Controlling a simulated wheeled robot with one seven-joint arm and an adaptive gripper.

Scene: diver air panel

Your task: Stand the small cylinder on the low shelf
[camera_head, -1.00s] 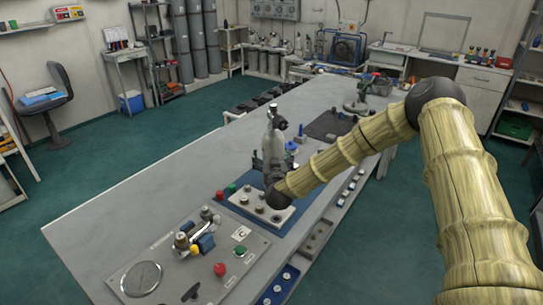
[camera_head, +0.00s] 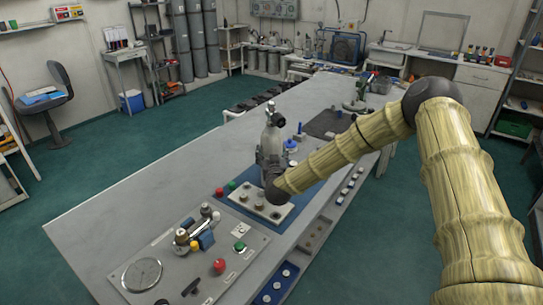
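The small cylinder (camera_head: 272,139) is grey with a dark valve on top. It is upright above the near part of the grey bench (camera_head: 150,190). My gripper (camera_head: 269,162) is dark and sits around the lower body of the cylinder. The fingers and wrist hide the cylinder's base, so I cannot tell whether it touches the bench or whether the fingers grip it. Several shelves show around the room, and I cannot tell which is the low shelf. One shelf unit (camera_head: 519,128) stands at the right, another (camera_head: 10,147) at the left edge.
A pale plate with knobs (camera_head: 250,203) lies just in front of my gripper. A control panel with a gauge (camera_head: 142,274) is at the bench's near end. A blue fitting (camera_head: 291,145) stands right of the cylinder. The left of the bench top is clear.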

